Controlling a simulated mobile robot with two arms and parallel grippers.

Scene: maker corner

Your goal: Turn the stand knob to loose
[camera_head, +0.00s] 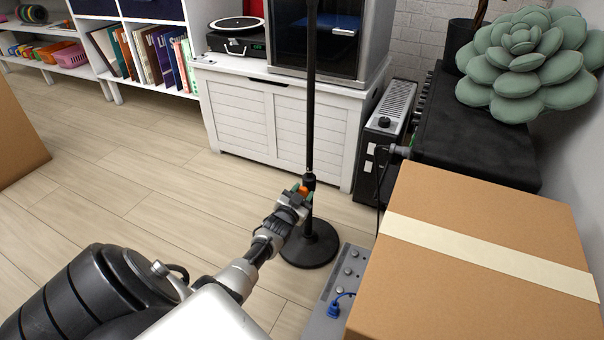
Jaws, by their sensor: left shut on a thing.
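A black stand (310,100) with a thin upright pole and a round base (318,250) stands on the wood floor in the middle of the view. A small orange knob (303,190) sits on the side of its lower collar. My left gripper (298,194) is at the knob and shut on it, its fingers hiding part of it. Which way the knob is turned cannot be told. My right gripper does not show.
A taped cardboard box (480,270) fills the lower right, with a grey panel with knobs (344,278) beside it. A white cabinet (268,125) and a heater (386,135) stand behind the stand. The floor (120,200) to the left is clear.

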